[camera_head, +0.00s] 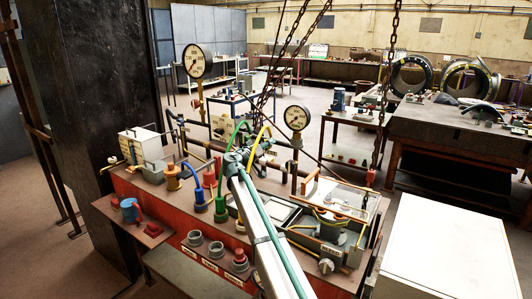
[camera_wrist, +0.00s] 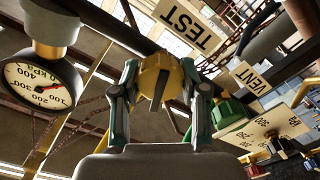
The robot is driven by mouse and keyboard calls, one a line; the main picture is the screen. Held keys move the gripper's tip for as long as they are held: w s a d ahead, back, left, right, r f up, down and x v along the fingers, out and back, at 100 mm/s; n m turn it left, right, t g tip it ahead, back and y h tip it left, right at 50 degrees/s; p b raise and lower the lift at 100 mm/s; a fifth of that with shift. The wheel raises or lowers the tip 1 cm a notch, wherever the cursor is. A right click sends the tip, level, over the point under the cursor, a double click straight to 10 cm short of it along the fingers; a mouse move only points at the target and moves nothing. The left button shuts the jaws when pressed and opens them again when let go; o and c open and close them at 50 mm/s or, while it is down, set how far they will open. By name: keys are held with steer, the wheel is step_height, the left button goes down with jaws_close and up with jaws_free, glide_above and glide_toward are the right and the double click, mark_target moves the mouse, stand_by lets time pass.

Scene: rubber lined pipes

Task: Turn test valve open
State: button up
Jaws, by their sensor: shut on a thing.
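The test valve (camera_wrist: 150,76) has a yellow faceted knob with a dark bar across its face. It sits under an upside-down TEST label (camera_wrist: 183,24) in the wrist view. My gripper (camera_wrist: 160,78) has one finger on each side of the knob and is shut on it. In the head view, my arm reaches up to the pipework behind the red bench (camera_head: 180,215), and the knob cannot be made out there.
A green knob (camera_wrist: 229,112) near a VENT label (camera_wrist: 252,77) is close beside my right finger. A round gauge (camera_wrist: 42,84) hangs at the left. In the head view, gauges (camera_head: 297,118), hoses and chains (camera_head: 392,50) crowd around my arm.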

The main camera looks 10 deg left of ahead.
steer(key=n+b, duration=0.2)
steer(key=shift+f+n, duration=0.15)
steer(key=shift+n, duration=0.25)
steer(key=n+b, duration=0.1)
steer(key=n, duration=0.2)
steer(key=shift+n, duration=0.3)
steer(key=n, duration=0.3)
steer(key=shift+n, duration=2)
steer(key=o, duration=1.1)
steer(key=shift+o, duration=0.2)
